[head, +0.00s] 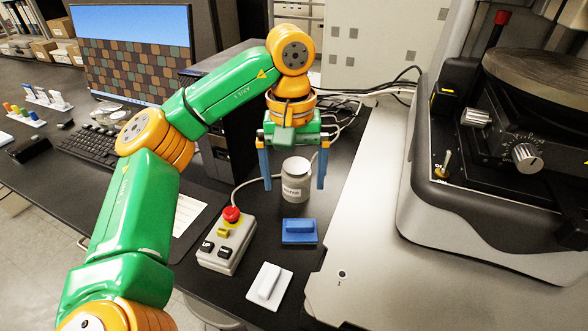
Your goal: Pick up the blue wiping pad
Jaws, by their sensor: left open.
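The blue wiping pad (299,231) lies flat on the black bench, with a raised grip bar across its top. My left gripper (294,185) comes down from above, its two blue fingers pointing down and spread apart. It is open, beyond the pad in the picture and apart from it. A grey labelled jar (296,181) shows between the fingers; I cannot tell whether it lies between them or behind. My right gripper does not show.
A control box (227,240) with a red stop button stands left of the pad. A white pad (269,286) lies nearer the front edge. The large profiler (500,215) on its pale plate (375,250) fills the right. A keyboard (95,145) and monitor stand at left.

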